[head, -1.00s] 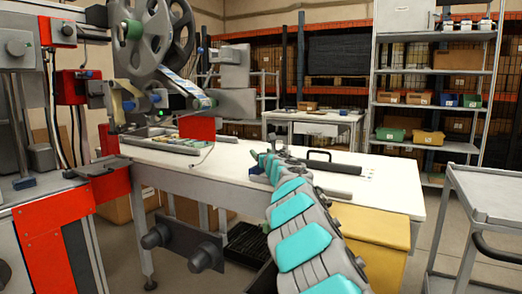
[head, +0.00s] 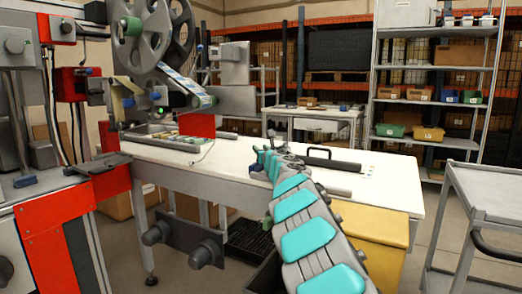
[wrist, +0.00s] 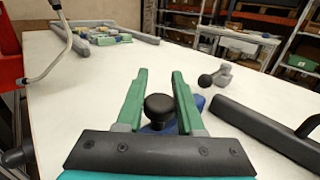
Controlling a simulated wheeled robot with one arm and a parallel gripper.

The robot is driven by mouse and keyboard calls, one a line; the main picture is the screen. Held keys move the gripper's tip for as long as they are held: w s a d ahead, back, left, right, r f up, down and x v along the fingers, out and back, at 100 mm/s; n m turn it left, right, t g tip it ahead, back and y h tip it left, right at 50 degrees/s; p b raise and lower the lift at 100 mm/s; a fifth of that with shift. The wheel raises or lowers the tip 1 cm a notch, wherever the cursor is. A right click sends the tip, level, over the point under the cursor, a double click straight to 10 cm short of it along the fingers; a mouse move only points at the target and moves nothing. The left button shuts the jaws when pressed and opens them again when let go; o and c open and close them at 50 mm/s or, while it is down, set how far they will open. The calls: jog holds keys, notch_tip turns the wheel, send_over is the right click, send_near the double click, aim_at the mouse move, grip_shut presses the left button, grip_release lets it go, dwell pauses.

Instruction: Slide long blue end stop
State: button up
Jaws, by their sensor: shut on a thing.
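The long blue end stop (wrist: 200,102) lies on the white table, with a black round knob (wrist: 160,107) on it; much of its body is hidden behind my fingers and palm. In the head view a small blue part of it (head: 256,167) shows beside my gripper. My gripper (wrist: 161,98) has green fingers on either side of the knob and is shut on the end stop. In the head view my gripper (head: 266,160) is low over the table, partly hidden by my arm.
A grey block with a black knob (wrist: 218,77) stands just beyond. A long dark bar with a handle (wrist: 268,132) lies to the right. A tray of parts (wrist: 95,36) sits at the far left, near the reel machine (head: 155,60). Bare white table lies left of my gripper.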

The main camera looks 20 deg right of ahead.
grip_shut()
dwell(0.8)
